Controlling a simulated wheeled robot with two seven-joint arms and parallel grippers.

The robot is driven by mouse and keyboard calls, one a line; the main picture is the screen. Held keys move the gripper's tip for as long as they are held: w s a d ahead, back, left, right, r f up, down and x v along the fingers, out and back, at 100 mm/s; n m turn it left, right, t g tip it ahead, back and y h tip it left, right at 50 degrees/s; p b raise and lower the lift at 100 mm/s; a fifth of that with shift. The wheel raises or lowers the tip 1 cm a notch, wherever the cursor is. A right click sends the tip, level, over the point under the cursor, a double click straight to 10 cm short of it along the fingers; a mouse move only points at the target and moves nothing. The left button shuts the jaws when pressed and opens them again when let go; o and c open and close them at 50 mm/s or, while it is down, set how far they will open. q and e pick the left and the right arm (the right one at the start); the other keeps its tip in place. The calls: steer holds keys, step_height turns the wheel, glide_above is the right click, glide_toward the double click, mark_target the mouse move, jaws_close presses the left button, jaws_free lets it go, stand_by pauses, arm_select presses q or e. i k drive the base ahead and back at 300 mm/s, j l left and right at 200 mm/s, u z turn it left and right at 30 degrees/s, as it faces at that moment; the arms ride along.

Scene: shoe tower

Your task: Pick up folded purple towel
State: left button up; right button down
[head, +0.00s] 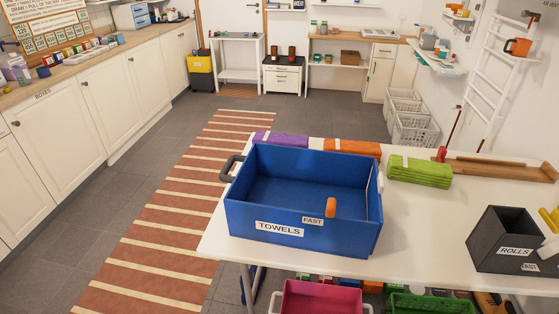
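The folded purple towel (281,138) lies on the white table (430,235) behind the blue box (300,221). The box's back wall hides its lower part. A small light tag or band shows on its top. A folded orange towel (352,147) and a folded green towel (420,171) lie to the right of the purple one. Neither of my grippers shows in the head view.
A dark ROLLS bin (505,240) stands at the table's right. A wooden tray (505,169) lies at its back right. A pink crate (320,299) and a green crate (432,305) sit below the front edge. Open floor with a striped rug (180,205) lies left.

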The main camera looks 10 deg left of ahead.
mark_target(263, 137)
steer(key=k+z, duration=0.1)
steer(key=z, duration=0.35)
steer(key=k+z, duration=0.1)
steer(key=z, duration=0.35)
steer(key=k+l+z, duration=0.1)
steer(key=z, duration=0.35)
steer(key=j+z, duration=0.2)
steer(key=j, duration=0.35)
steer(key=j+z, duration=0.2)
steer(key=j, duration=0.35)
steer(key=j+z, duration=0.2)
steer(key=j, duration=0.35)
steer(key=k+j+z, duration=0.2)
steer(key=j, duration=0.3)
steer(key=k+j+z, duration=0.2)
steer(key=j, duration=0.35)
steer(key=i, duration=0.1)
